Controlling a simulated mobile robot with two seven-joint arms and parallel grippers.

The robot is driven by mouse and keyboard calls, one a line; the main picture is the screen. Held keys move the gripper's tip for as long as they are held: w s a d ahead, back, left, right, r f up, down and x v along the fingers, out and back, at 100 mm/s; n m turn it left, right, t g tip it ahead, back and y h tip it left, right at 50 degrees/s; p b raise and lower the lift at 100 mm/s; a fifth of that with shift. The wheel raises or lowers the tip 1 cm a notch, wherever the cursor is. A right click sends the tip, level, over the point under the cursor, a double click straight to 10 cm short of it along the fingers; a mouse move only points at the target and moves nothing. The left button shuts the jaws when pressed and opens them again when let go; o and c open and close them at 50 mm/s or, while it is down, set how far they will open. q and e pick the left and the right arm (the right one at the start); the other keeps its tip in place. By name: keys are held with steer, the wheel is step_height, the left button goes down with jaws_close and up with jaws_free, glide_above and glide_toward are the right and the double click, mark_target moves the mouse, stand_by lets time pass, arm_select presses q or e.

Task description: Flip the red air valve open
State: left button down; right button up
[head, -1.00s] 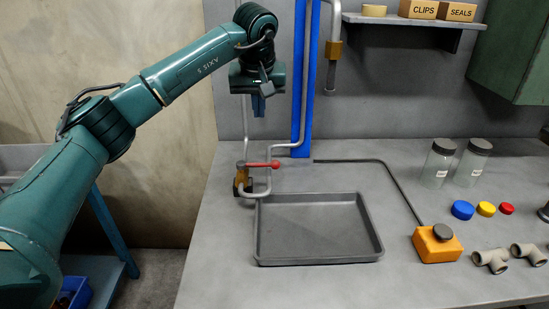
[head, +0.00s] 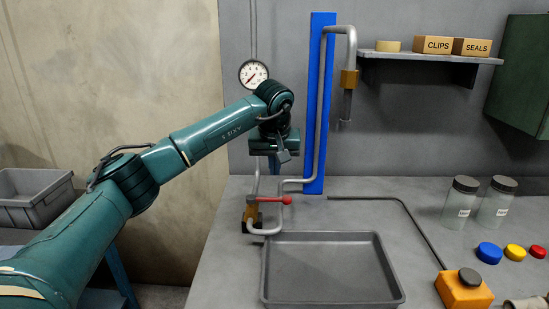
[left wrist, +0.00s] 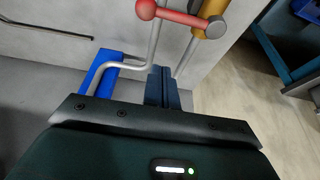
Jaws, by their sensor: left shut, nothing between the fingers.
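The red air valve is a red lever (head: 272,200) with a ball at its right end, on a brass body (head: 251,211) at the back left of the bench. The lever lies level, pointing right. In the left wrist view the red lever (left wrist: 178,15) crosses the top, joined to a grey hub. My left gripper (head: 274,170) points down above and behind the lever, apart from it. Its blue fingers (left wrist: 163,88) are shut and empty. My right gripper is not in view.
Bent grey pipes and a blue upright panel (head: 320,100) stand close to the right of my gripper. A gauge (head: 253,73) hangs on the wall behind. A grey tray (head: 330,238) lies in front of the valve. An orange button box (head: 462,294) stands at right.

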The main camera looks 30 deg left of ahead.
mark_target(269, 199)
arm_select(q)
steer(key=shift+s+d+f, duration=0.2)
steer(key=shift+s+f, duration=0.2)
steer(key=shift+f, duration=0.35)
steer(key=shift+s+d+f, duration=0.15)
steer(key=shift+s+f, duration=0.2)
steer(key=shift+f, duration=0.4)
steer(key=shift+s+d+f, duration=0.2)
steer(key=shift+s+f, duration=0.2)
steer(key=shift+f, duration=0.35)
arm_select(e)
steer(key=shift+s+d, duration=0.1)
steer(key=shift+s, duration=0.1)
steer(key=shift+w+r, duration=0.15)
arm_select(q)
steer(key=shift+s+d+m, duration=0.1)
steer(key=shift+s+m, duration=0.05)
steer(key=shift+m, duration=0.25)
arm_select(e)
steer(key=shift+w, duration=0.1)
